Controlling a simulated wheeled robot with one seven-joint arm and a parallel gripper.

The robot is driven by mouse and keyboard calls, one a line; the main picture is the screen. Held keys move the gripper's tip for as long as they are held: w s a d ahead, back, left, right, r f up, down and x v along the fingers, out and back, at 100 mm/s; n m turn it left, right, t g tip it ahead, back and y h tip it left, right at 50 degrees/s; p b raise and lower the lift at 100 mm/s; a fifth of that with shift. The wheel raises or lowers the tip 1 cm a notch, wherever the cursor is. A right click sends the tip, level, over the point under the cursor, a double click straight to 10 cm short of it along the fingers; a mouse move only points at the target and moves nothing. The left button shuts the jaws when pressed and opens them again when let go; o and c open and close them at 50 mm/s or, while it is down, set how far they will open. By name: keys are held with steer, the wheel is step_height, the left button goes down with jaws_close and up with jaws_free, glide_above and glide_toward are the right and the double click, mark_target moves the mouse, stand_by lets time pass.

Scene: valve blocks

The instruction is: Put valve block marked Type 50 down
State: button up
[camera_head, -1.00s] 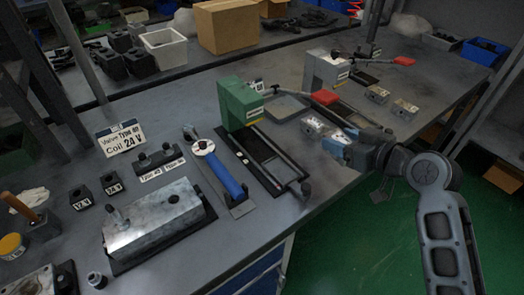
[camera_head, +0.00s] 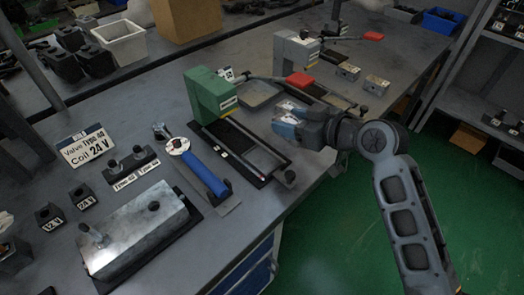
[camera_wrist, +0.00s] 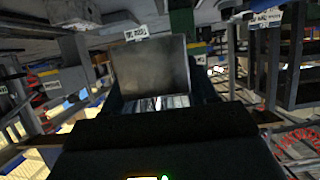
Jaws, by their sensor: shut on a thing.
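My gripper (camera_head: 290,122) is shut on a grey metal valve block (camera_wrist: 153,68), which fills the middle of the wrist view between dark fingers. In the head view the gripper is over the table near its right edge, beside the black-railed green press. The held block is mostly hidden there, and I cannot read a type mark on it. I cannot tell whether it touches the table. Two other small metal blocks, a nearer one (camera_head: 376,83) and a farther one (camera_head: 348,70), lie on the table beyond the gripper.

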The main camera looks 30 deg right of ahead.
glide_above(262, 160)
step_height(262, 160, down, 4)
steer(key=shift+f, duration=0.1)
steer(key=shift+f+p, duration=0.45)
steer(key=shift+f, duration=1.25)
steer(key=shift+f, duration=0.15)
steer(key=o, duration=1.4)
steer(key=shift+f, duration=0.1)
